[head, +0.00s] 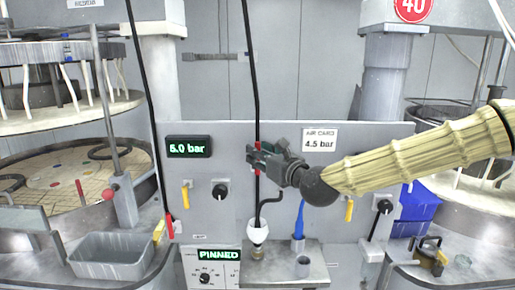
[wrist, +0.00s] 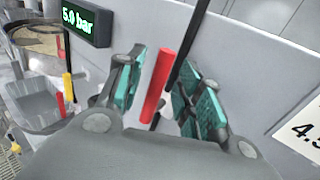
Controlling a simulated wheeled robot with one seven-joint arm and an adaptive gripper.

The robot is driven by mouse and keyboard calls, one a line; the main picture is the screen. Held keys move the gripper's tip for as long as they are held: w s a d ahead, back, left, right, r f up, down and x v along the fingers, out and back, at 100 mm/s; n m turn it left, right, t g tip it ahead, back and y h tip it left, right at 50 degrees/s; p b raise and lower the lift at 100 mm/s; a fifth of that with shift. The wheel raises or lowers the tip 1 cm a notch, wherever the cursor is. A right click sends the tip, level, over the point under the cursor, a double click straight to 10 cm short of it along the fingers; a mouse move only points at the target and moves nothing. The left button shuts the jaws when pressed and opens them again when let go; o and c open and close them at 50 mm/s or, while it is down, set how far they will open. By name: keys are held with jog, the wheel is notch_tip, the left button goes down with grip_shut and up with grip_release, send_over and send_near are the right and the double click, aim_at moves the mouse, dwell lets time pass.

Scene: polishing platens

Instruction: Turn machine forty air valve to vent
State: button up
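In the wrist view my gripper (wrist: 157,92) is open, with teal-padded fingers on either side of a red handle (wrist: 158,85). The handle is upright and slightly tilted, with gaps to both fingers, so it appears not to be gripped. In the head view the red handle (head: 257,172) is mostly hidden behind my gripper. I cannot read a vent mark, and the valve body is hidden. A round red sign with 40 (head: 413,9) is at the top right.
A display (head: 188,147) reads 5.0 bar and an air card (head: 320,139) reads 4.5 bar. A black hose (head: 248,60) hangs beside my gripper. Another display (head: 219,254) reads PINNED.

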jog(key=shift+w+a, duration=0.35)
jog(key=shift+w, duration=0.2)
grip_shut()
